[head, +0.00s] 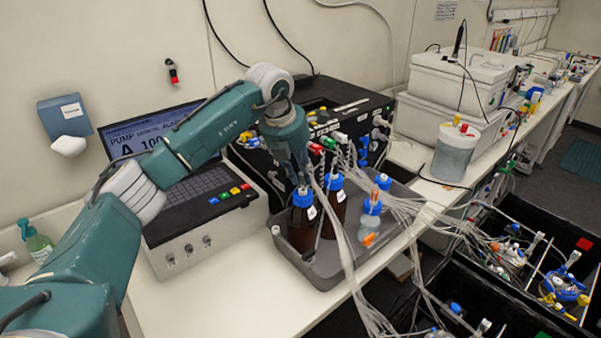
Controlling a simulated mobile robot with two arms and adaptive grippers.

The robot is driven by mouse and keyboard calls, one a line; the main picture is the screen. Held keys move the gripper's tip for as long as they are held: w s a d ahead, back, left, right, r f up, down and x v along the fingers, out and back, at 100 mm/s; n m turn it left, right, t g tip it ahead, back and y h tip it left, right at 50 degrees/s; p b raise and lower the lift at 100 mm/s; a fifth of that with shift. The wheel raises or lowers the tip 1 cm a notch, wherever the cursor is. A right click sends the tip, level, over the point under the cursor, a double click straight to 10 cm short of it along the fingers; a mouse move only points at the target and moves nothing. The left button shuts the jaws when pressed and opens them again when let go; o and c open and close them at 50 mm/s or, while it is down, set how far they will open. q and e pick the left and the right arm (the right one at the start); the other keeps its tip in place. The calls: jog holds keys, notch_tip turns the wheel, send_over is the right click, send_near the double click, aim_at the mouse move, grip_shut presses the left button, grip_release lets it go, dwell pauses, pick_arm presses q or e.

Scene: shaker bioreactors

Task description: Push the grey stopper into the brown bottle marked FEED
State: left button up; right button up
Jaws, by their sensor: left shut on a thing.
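Two brown bottles with blue collars stand upright in a grey tray: a front-left brown bottle (301,230) and a back-right brown bottle (337,208). Each has a small white label, too small to read, so I cannot tell which is marked FEED. My left gripper (299,174) points down just above the front-left bottle's top. It is shut on a small grey thing, seemingly the grey stopper (302,189), at that bottle's mouth. The fingers and tubing partly hide it, and I cannot tell how deep it sits. My right gripper is not in view.
The grey tray (318,277) also holds a clear bottle (370,222) with a blue cap. Loose clear tubes (345,255) hang across the tray's right side. A pump with keypad (205,215) stands left, a black unit (340,98) behind. The bench front is clear.

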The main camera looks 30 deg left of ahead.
pick_arm(q)
jog(key=shift+f+b, duration=0.6)
jog(key=shift+f, duration=0.5)
dwell(1.5)
jog(key=o, duration=0.8)
jog(key=shift+o, duration=0.2)
jog(key=shift+r, duration=0.25)
jog(key=v, duration=1.1)
jog(key=shift+r, duration=0.25)
jog(key=shift+s, duration=0.1)
